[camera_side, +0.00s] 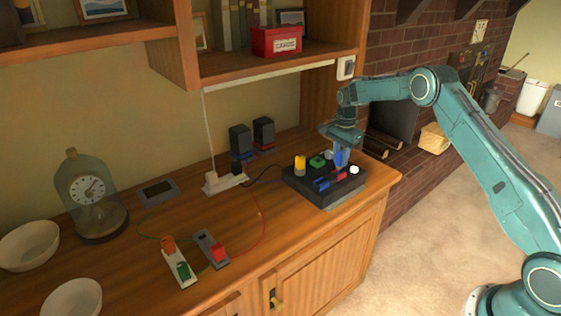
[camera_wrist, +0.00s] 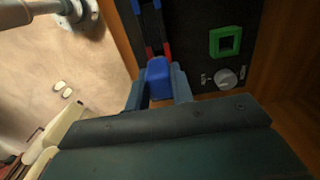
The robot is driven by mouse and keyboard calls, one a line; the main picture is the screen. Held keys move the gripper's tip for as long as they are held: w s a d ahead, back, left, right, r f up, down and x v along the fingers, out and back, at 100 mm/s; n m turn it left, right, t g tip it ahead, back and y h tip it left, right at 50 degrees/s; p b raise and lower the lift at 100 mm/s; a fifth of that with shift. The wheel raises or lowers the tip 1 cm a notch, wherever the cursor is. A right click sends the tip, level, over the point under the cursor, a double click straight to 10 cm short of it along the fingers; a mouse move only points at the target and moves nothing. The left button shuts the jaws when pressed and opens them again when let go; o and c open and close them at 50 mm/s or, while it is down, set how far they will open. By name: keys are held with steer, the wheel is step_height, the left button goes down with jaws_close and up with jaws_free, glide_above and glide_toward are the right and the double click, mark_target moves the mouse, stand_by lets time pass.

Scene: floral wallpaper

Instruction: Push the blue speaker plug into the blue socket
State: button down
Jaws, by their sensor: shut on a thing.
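My gripper (camera_side: 341,157) is over the black device box (camera_side: 318,198) on the wooden cabinet top. In the wrist view its fingers (camera_wrist: 159,92) are shut on the blue plug (camera_wrist: 159,76), a blocky blue piece. The plug also shows in the side view (camera_side: 341,158) beneath the gripper, over the box's rear half. I cannot make out the blue socket; the gripper and plug may cover it. Whether the plug touches the box or is seated in it cannot be told.
The box also carries a green square frame (camera_wrist: 214,43), a yellow piece (camera_side: 300,166), a white knob (camera_side: 354,170) and blue and red parts.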

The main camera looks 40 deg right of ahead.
mark_target(341, 153)
steer(key=shift+r, duration=1.95)
steer(key=shift+r, duration=0.95)
step_height(341, 153, up, 5)
steer(key=a, duration=0.9)
steer(key=shift+d+f, duration=0.15)
steer(key=shift+f, duration=1.1)
steer(key=shift+d+f, duration=0.1)
steer(key=shift+f, duration=1.1)
steer(key=shift+f, duration=0.15)
steer(key=shift+f, duration=2.95)
